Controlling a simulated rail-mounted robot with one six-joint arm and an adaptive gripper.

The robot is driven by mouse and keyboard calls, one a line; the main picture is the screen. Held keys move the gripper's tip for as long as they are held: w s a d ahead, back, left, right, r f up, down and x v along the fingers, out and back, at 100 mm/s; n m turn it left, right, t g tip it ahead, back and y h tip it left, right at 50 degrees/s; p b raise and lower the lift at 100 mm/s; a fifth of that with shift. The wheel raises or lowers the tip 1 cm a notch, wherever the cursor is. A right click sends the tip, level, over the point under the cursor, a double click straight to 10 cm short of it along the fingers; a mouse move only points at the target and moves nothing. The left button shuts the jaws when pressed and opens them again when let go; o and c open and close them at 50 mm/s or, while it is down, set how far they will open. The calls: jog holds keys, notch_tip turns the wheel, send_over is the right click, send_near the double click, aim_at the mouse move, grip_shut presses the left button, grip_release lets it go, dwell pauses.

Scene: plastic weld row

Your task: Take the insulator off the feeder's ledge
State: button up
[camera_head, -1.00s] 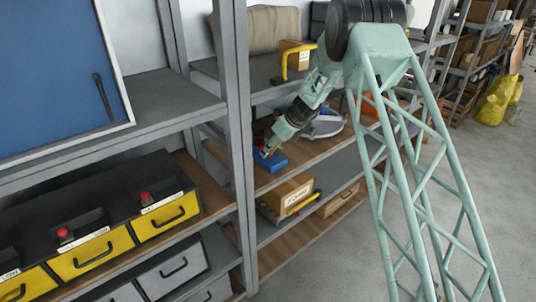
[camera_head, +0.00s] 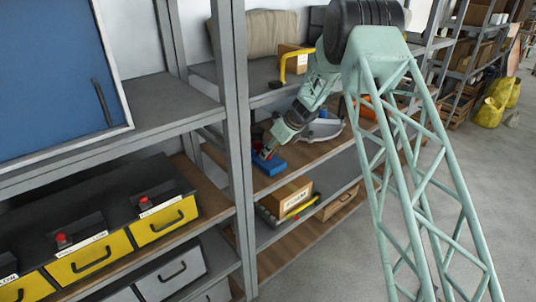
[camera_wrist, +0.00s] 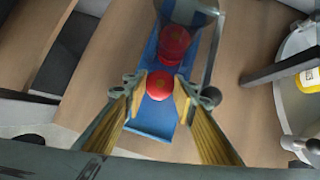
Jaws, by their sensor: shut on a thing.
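The feeder is a blue channel (camera_wrist: 152,122) with a clear tube at its far end, on a wooden shelf; it also shows small in the head view (camera_head: 274,167). A round red insulator (camera_wrist: 159,85) sits at the blue ledge in the wrist view, between the yellow fingertips. My gripper (camera_wrist: 160,88) is shut on it, one finger on each side. Whether the insulator touches the ledge cannot be told. More red insulator pieces (camera_wrist: 174,42) lie behind it at the tube. In the head view my gripper (camera_head: 268,152) is small at the feeder.
A round grey-rimmed tray (camera_wrist: 285,95) holding a yellow-labelled item is on the right in the wrist view. A grey upright post (camera_head: 238,140) stands left of the feeder. A cardboard box (camera_head: 287,196) is on the shelf below.

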jog(key=shift+r+p, duration=0.3)
jog(key=shift+r, duration=1.25)
jog(key=s+d, duration=0.1)
jog(key=s, duration=0.6)
jog(key=s+d+r+b, duration=0.1)
jog(key=s+d, duration=0.1)
jog(key=s, duration=0.6)
jog(key=shift+s+d+r+b, duration=0.25)
jog(key=shift+s+b, duration=0.05)
